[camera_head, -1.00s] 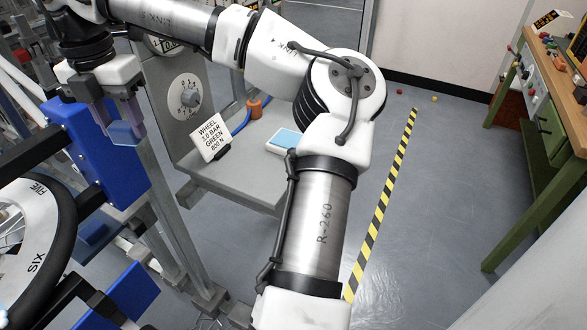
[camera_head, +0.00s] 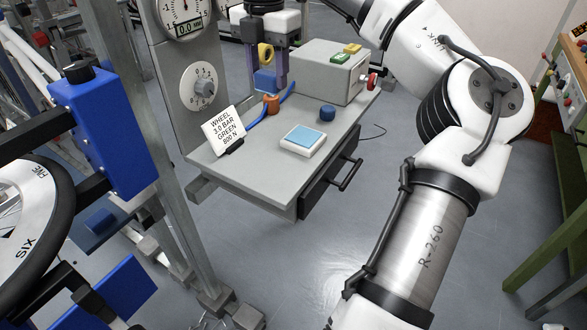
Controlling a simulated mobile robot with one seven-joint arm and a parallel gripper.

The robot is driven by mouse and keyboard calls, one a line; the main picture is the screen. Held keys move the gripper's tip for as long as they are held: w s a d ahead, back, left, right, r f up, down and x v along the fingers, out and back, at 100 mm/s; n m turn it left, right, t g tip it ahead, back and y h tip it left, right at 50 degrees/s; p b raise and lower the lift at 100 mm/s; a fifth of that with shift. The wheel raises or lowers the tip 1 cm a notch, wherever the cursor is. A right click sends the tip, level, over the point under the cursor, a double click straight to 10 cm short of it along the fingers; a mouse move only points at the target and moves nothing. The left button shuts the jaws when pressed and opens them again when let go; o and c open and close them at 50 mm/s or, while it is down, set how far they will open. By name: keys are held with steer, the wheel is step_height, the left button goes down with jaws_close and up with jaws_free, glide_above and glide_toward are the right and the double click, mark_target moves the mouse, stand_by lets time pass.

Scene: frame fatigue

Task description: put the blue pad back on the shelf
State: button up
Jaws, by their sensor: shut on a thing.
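My gripper (camera_head: 266,78) points down over the back part of the grey shelf (camera_head: 245,178). It is shut on the blue pad (camera_head: 265,82), a small block that shows between the fingertips. The pad looks close to the shelf top near the blue hose; I cannot tell whether it touches. A yellow ring (camera_head: 266,53) shows between the fingers, and I cannot tell what it belongs to.
On the shelf are a light-blue square on a white base (camera_head: 302,140), a dark blue cylinder (camera_head: 327,114), an orange piece (camera_head: 271,104), a label card (camera_head: 222,132) and a grey box (camera_head: 325,70) with buttons. The shelf's front middle is bare. A drawer handle (camera_head: 350,174) juts out.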

step_height(320, 180, down, 20)
steer(key=shift+p, duration=0.9)
steer(key=shift+f, duration=0.15)
steer(key=o, duration=0.9)
step_height(320, 180, up, 12)
steer(key=shift+r+b, duration=0.2)
steer(key=shift+b, duration=0.45)
